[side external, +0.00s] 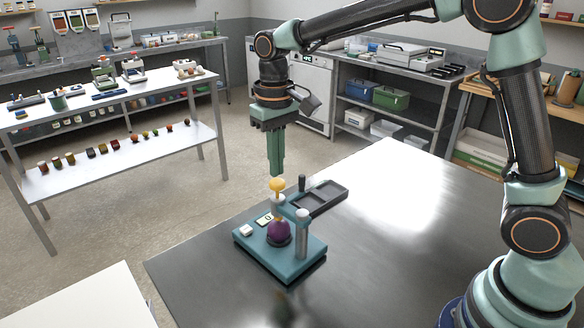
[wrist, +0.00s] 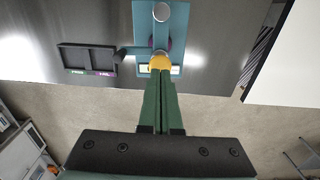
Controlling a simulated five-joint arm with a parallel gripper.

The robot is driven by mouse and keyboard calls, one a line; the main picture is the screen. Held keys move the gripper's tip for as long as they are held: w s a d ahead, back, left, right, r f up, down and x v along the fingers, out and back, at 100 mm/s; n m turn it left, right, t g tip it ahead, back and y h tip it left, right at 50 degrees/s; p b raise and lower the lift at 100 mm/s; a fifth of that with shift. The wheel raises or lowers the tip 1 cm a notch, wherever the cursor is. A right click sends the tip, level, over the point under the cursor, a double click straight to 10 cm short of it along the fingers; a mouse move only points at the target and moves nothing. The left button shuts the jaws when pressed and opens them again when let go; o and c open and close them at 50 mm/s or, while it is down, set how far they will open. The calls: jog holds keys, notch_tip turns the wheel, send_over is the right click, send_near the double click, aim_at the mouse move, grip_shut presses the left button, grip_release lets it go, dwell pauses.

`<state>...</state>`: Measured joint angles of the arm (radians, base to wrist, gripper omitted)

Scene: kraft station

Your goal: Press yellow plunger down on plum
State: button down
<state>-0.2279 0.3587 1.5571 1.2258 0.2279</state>
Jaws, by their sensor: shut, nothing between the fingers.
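A teal tester base (side external: 287,262) stands on the dark metal table. A purple plum (side external: 278,232) sits on it in a dark holder. The yellow plunger (side external: 277,185) stands directly above the plum on a pale sleeve. My gripper (side external: 276,174) points straight down, shut and empty, with its green fingertips just above or at the plunger's top; I cannot tell whether they touch. In the wrist view the shut fingers (wrist: 161,80) end at the yellow plunger (wrist: 160,63), and the plum (wrist: 150,42) is mostly hidden behind it.
A metal post (side external: 302,234) rises at the base's right side. A dark two-part tray (side external: 318,198) lies behind the base, with a short dark handle (side external: 301,183) near it. The table (side external: 400,230) is clear to the right.

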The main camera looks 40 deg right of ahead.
jog(key=shift+f, duration=1.25)
dwell(0.3)
jog(key=shift+r, duration=0.15)
dwell(0.5)
jog(key=shift+r, duration=3.9)
jog(key=shift+s+d, duration=0.1)
jog(key=s+d+t, duration=0.2)
jog(key=s+d, duration=0.3)
jog(key=s, duration=0.2)
jog(key=s+d+f+t, duration=0.1)
jog(key=s+d+t, duration=0.2)
jog(key=s+d, duration=0.2)
jog(key=s, duration=0.2)
jog(key=shift+s+t, duration=0.3)
jog(key=shift+s, duration=0.05)
